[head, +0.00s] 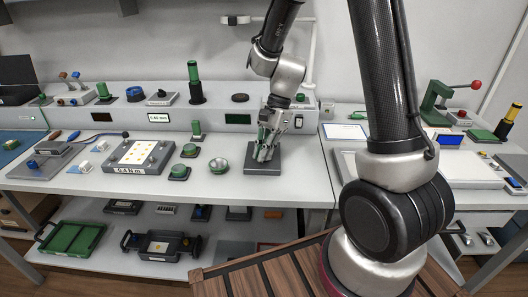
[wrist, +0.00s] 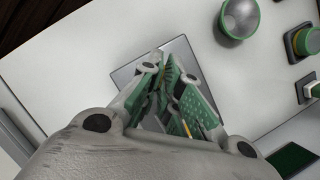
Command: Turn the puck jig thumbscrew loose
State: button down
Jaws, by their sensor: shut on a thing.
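The puck jig (head: 252,168) is a flat dark grey block on the white bench, near the right end of the long bench. It also shows as a grey plate in the wrist view (wrist: 129,75). My gripper (head: 263,154) points down over the jig with its fingertips low at its middle. In the wrist view, my gripper (wrist: 169,78) has its green-padded fingers close together around something small over the plate. That is the thumbscrew by its place, mostly hidden by the fingers; I cannot tell its turn.
A silver bowl-shaped part (head: 219,165) and green-topped round buttons (head: 179,172) stand left of the jig. A tray with yellow spots (head: 146,155) lies farther left. Behind the jig runs a grey console (head: 160,117). A second bench stands to the right.

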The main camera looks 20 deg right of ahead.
jog(key=n+g, duration=0.1)
jog(key=n, duration=0.1)
jog(key=n+h, duration=0.1)
jog(key=n, duration=0.2)
jog(key=shift+w+a+g, duration=0.1)
jog(key=shift+w+g, duration=0.05)
jog(key=shift+g, duration=0.25)
jog(key=n+h, duration=0.1)
jog(key=n, duration=0.2)
jog(key=n+h, duration=0.1)
jog(key=n, duration=0.1)
jog(key=shift+w+a+n+g, duration=0.1)
jog(key=shift+a+n+g, duration=0.05)
jog(key=shift+n+g, duration=0.25)
jog(key=n+h, duration=0.2)
jog(key=n, duration=0.2)
jog(key=shift+a, duration=0.1)
jog(key=shift+a+n+h, duration=0.1)
jog(key=shift+n+h, duration=0.5)
jog(key=shift+n, duration=1.2)
jog(key=shift+n+t, duration=0.3)
jog(key=c, duration=1.6)
grip_release()
jog(key=shift+c, duration=0.2)
jog(key=shift+r, duration=0.15)
